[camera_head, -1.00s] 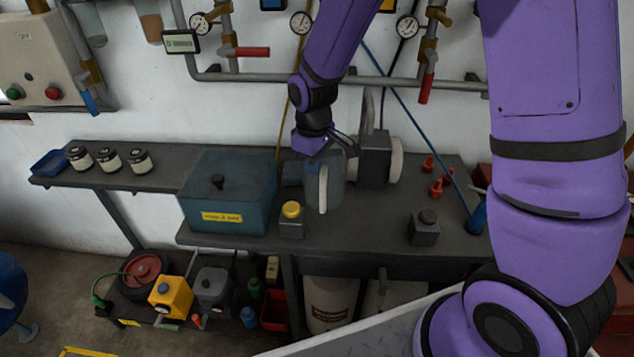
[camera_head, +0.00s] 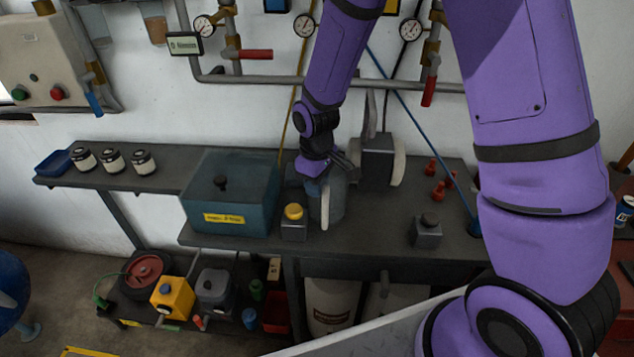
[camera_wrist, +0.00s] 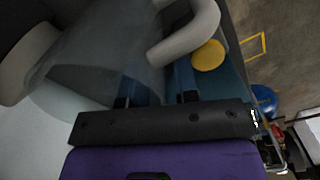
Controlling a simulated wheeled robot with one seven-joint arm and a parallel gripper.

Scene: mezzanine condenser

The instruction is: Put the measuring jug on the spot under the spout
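The measuring jug (camera_head: 337,203) is a see-through blue-grey vessel with a pale handle (camera_head: 325,208). It is upright over the bench, beside the yellow-capped block; I cannot tell whether its base touches the bench. My gripper (camera_head: 328,170) is at its top and covers part of the rim. In the wrist view the jug (camera_wrist: 95,65) fills the left and middle, and its handle (camera_wrist: 190,35) crosses ahead of my gripper (camera_wrist: 157,85). The blue fingers are at the jug, by the handle, with their tips hidden. I cannot make out the spout or the spot.
A teal box (camera_head: 232,190) stands left of the jug, with a yellow-capped block (camera_head: 294,222) close in front. A dark machine with pale discs (camera_head: 376,165) is close behind right. A small dark block (camera_head: 427,232) and red pieces (camera_head: 438,188) are farther right. Bench (camera_head: 370,235) front is clear.

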